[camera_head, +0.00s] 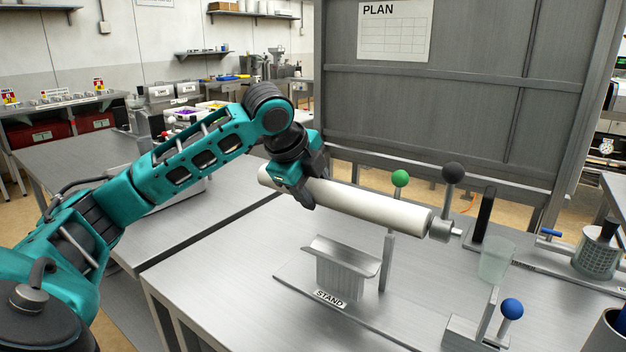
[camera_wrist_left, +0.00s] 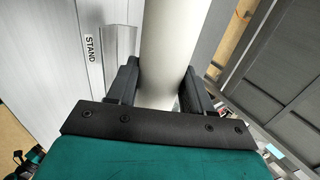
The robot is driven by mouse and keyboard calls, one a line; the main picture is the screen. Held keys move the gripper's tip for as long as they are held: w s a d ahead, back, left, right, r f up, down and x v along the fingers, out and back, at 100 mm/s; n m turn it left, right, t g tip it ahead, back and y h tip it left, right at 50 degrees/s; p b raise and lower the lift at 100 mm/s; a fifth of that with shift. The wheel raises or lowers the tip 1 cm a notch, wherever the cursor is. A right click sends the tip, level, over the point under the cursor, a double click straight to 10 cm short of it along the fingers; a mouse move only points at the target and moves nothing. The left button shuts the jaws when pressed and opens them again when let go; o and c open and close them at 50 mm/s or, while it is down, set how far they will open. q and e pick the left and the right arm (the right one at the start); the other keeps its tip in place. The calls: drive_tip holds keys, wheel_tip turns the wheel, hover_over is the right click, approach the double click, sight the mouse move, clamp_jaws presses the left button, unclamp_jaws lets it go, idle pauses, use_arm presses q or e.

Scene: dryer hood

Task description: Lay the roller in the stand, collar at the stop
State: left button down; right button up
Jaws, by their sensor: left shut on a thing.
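The white roller (camera_head: 370,205) is held in the air, nearly level, above and behind the stand. Its grey collar (camera_head: 441,230) and a short shaft tip are at its right end. My left gripper (camera_head: 303,184) is shut around the roller near its left end. In the left wrist view the roller (camera_wrist_left: 166,45) lies between both fingers (camera_wrist_left: 160,88). The stand (camera_head: 342,258) has a trough-shaped cradle, empty, on a flat base labelled STAND. My right gripper is not in view.
A rod with a black ball (camera_head: 453,172) meets the collar; whether it is attached is unclear. A clear cup (camera_head: 496,260), a dark upright post (camera_head: 484,215) and a blue-ball fixture (camera_head: 511,308) stand at the right. A grey panel (camera_head: 430,110) rises behind the table.

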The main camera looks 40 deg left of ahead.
use_arm(q)
drive_tip(key=b, duration=0.2)
hover_over(321, 241)
drive_tip(key=s, duration=0.2)
drive_tip(key=shift+s+f, duration=0.2)
drive_tip(key=shift+f, duration=2.6)
drive_tip(key=shift+f+b, duration=0.4)
drive_tip(key=shift+f, duration=1.2)
drive_tip(key=c, duration=0.8)
unclamp_jaws()
drive_tip(key=shift+c, duration=0.2)
drive_tip(key=shift+f, duration=0.1)
drive_tip(key=shift+o, duration=0.6)
drive_tip(key=shift+s+f, duration=0.1)
drive_tip(key=shift+o, duration=0.2)
